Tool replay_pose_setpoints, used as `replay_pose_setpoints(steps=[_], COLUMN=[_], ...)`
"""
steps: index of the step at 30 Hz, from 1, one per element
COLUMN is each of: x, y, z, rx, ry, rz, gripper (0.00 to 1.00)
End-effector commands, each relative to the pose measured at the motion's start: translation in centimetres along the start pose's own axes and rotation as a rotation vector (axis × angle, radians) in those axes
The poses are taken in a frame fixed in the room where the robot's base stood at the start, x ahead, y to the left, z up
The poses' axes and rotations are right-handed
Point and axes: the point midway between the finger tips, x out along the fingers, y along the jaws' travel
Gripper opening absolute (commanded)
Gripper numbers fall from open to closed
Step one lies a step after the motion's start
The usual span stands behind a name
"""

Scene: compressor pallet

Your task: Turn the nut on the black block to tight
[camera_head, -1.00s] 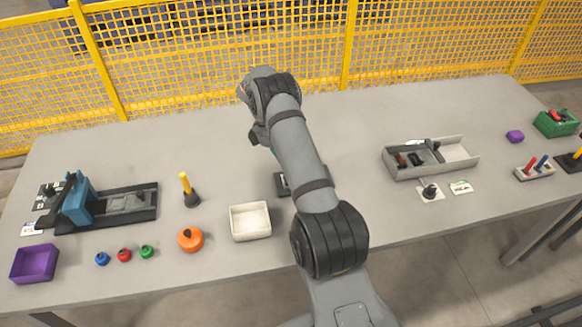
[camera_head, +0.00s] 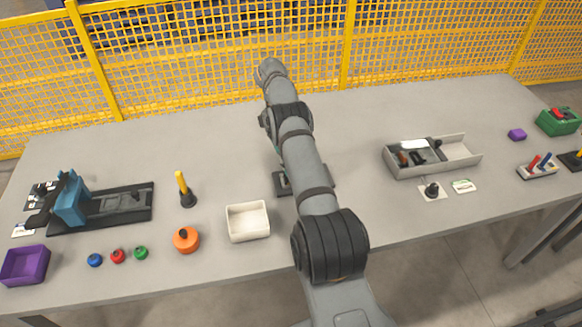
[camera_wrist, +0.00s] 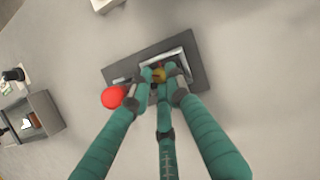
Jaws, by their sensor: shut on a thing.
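The black block (camera_wrist: 197,70) lies flat on the grey table and carries a raised grey-rimmed part. In the head view, only an edge of the black block (camera_head: 282,187) shows beside my arm. My gripper (camera_wrist: 161,80) has teal fingers closed around the nut. The fingertips hide much of the nut, and its tightness cannot be told. A red ball (camera_wrist: 113,97) sits at the block's left edge in the wrist view.
A white box (camera_head: 248,221) stands left of the block, with an orange round part (camera_head: 186,239) and a yellow-handled tool (camera_head: 183,188) beyond. A grey divided tray (camera_head: 455,158) stands to the right. The table behind is clear, up to a yellow fence (camera_head: 200,60).

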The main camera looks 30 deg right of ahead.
Motion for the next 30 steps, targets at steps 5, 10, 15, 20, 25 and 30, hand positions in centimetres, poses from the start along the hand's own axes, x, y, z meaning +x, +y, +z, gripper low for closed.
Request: replay_pose_setpoints(steps=[5, 10, 15, 20, 25, 30], x=[0.19, 0.12, 0.11, 0.12, 0.11, 0.08], y=[-0.05, -0.05, -0.05, -0.04, -0.03, -0.01], z=[0.04, 0.08, 0.11, 0.11, 0.10, 0.08], rx=[0.022, 0.029, 0.030, 0.029, 0.029, 0.029], ry=[-0.004, -0.004, -0.005, -0.005, -0.004, -0.003], rz=[-0.011, -0.014, -0.014, -0.014, -0.014, -0.013], gripper=[0.00, 0.00, 0.00, 0.00, 0.24, 0.24])
